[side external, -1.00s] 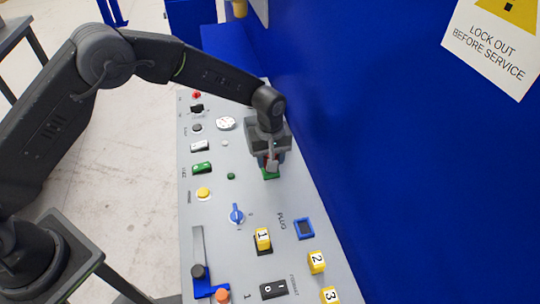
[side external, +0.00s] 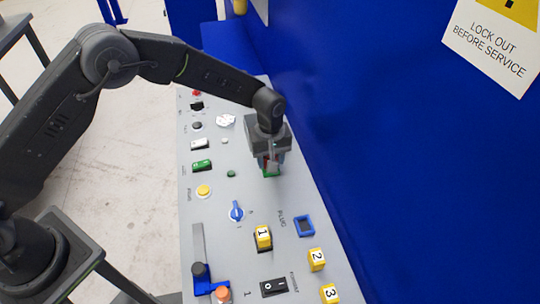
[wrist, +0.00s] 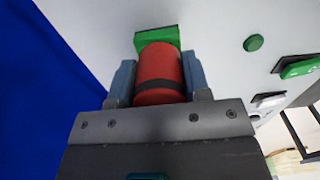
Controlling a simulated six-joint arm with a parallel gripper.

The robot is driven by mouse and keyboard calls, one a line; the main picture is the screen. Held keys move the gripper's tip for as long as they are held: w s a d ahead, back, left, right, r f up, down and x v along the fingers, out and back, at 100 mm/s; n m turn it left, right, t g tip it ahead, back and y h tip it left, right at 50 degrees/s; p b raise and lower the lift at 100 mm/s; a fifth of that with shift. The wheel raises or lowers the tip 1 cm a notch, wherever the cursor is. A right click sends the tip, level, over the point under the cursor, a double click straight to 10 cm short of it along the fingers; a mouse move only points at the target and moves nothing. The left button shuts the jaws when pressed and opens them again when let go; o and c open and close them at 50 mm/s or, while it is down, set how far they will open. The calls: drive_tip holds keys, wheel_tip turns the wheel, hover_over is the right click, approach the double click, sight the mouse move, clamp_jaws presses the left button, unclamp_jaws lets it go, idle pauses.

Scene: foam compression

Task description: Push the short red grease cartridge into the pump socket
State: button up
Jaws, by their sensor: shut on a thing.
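The short red grease cartridge (wrist: 158,70) with a dark band is between the two blue-grey fingers of my gripper (wrist: 158,78) in the wrist view. My gripper (side external: 269,164) is shut on it, low over the panel in the side view, where its fingers mostly hide the cartridge. The green pump socket (wrist: 157,38) is at the far end of the cartridge, and its near part is hidden by it. A green edge of the socket also shows below the fingertips in the side view (side external: 271,174). I cannot tell how far the cartridge is inside it.
A blue wall (side external: 400,150) rises close along the panel's right side.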

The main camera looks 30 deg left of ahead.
drive_tip(key=shift+f, duration=0.3)
drive_tip(key=o, duration=1.1)
drive_tip(key=shift+r, duration=0.1)
drive_tip(key=s+a+r+m+t, duration=0.1)
drive_tip(key=s+a+r, duration=0.1)
drive_tip(key=r, duration=0.9)
drive_tip(key=s+a+r+m, duration=0.1)
drive_tip(key=s+a+r, duration=0.15)
drive_tip(key=r, duration=0.85)
drive_tip(key=s+a+r+m+t, duration=0.2)
drive_tip(key=s+a+r, duration=0.25)
drive_tip(key=s, duration=0.35)
drive_tip(key=s+a+r+m+t, duration=0.1)
drive_tip(key=s+a+r+m, duration=0.1)
drive_tip(key=s+a+r, duration=0.4)
drive_tip(key=s+f+m, duration=0.1)
drive_tip(key=s, duration=0.2)
drive_tip(key=s+a+f+m+t, duration=0.1)
drive_tip(key=s+f, duration=0.1)
drive_tip(key=s, duration=0.2)
drive_tip(key=s+f+m, duration=0.1)
drive_tip(key=s+f, duration=0.1)
drive_tip(key=s, duration=0.1)
drive_tip(key=shift+s+a+t, duration=0.2)
drive_tip(key=shift+s+t, duration=0.1)
drive_tip(key=shift+s, duration=0.05)
